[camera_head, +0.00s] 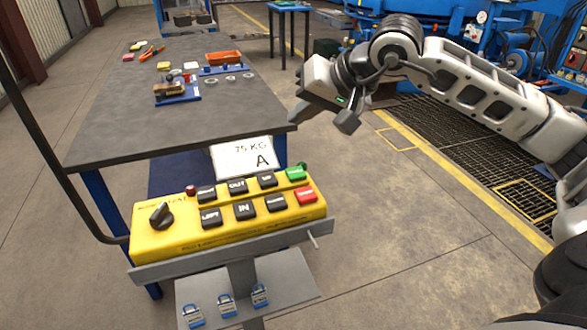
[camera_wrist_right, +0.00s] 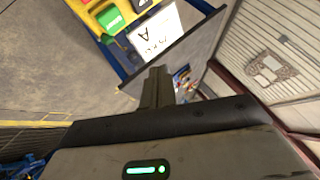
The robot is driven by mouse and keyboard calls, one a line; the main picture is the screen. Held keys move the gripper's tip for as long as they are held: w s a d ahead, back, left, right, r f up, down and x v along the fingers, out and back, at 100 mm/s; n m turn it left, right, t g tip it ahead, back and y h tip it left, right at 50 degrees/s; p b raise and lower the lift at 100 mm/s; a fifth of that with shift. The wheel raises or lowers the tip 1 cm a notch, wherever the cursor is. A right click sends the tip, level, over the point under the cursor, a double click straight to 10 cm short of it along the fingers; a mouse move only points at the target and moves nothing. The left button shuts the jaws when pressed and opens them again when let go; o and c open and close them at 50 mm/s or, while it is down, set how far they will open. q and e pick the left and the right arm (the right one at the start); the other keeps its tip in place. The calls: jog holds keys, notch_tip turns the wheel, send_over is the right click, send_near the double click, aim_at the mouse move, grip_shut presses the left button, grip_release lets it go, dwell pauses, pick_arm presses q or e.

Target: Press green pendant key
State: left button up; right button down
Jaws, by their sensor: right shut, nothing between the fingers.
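The yellow pendant (camera_head: 180,236) sits on a grey stand in the lower left of the head view. Its green key (camera_head: 295,173) is at the far right end of the back row, above a red key (camera_head: 306,195). The green key also shows at the top left of the wrist view (camera_wrist_right: 111,20). My right gripper (camera_head: 297,116) is shut and empty. It is above and behind the green key in the head view, apart from it. In the wrist view its fingers (camera_wrist_right: 157,86) point up the picture, with the key to their left. My left gripper is not in view.
A white card marked 75 KG A (camera_head: 242,160) stands behind the keys. A dark knob (camera_head: 161,215) is at the pendant's left end. A grey table (camera_head: 120,115) with small parts lies beyond. Floor to the right of the pendant is clear.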

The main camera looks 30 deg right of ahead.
aim_at(301, 174)
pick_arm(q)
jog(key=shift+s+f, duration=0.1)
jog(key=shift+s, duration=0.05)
